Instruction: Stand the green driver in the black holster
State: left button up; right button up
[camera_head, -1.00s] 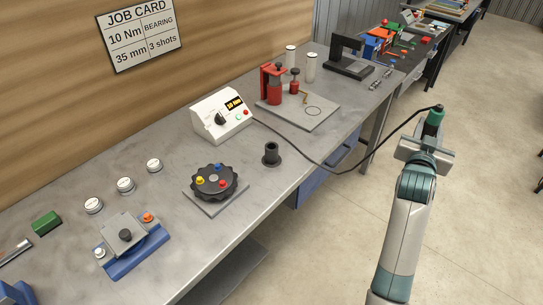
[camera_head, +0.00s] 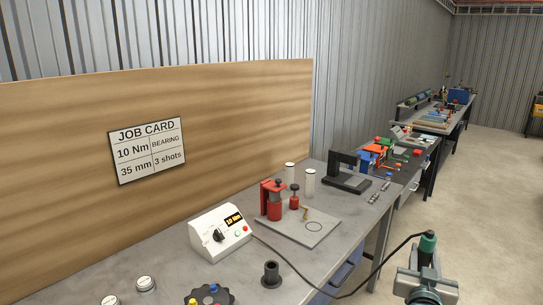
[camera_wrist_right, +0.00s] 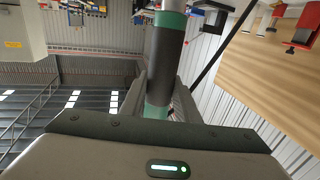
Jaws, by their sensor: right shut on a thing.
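The green driver (camera_head: 428,242) is in my right gripper (camera_head: 426,268), off to the right of the bench, over the floor. Its dark cable runs from its top back to the white controller. In the right wrist view the driver (camera_wrist_right: 168,48) shows as a dark and green cylinder between the fingers of my right gripper (camera_wrist_right: 160,95), which is shut on it. The black holster (camera_head: 271,273) stands upright on the bench near its front edge, with an open top and apart from the driver. My left gripper is not in view.
The white controller (camera_head: 220,233) reads 10 Nm and sits behind the holster. A grey plate (camera_head: 318,227) with red tools lies beyond. The cable hangs between bench and driver.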

pick_arm(q)
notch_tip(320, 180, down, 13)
jog(key=b, duration=1.1)
jog(key=shift+b, duration=0.35)
pick_arm(e)
jog(key=s+a+f+n+t+y, duration=0.1)
jog(key=s+a+f+y, duration=0.3)
jog(key=a, duration=0.5)
jog(key=s+a+f+n+y, duration=0.3)
jog(key=s+a+f+n, duration=0.1)
jog(key=s+a+f, duration=0.4)
notch_tip(320, 180, down, 2)
jog(key=shift+a+f+t+y, duration=0.1)
jog(key=shift+a+t+y, duration=0.3)
jog(key=shift+a, duration=0.4)
jog(key=shift+s, duration=0.15)
jog(key=s+f, duration=0.3)
jog(key=s, duration=0.6)
jog(key=shift+s+f, duration=0.25)
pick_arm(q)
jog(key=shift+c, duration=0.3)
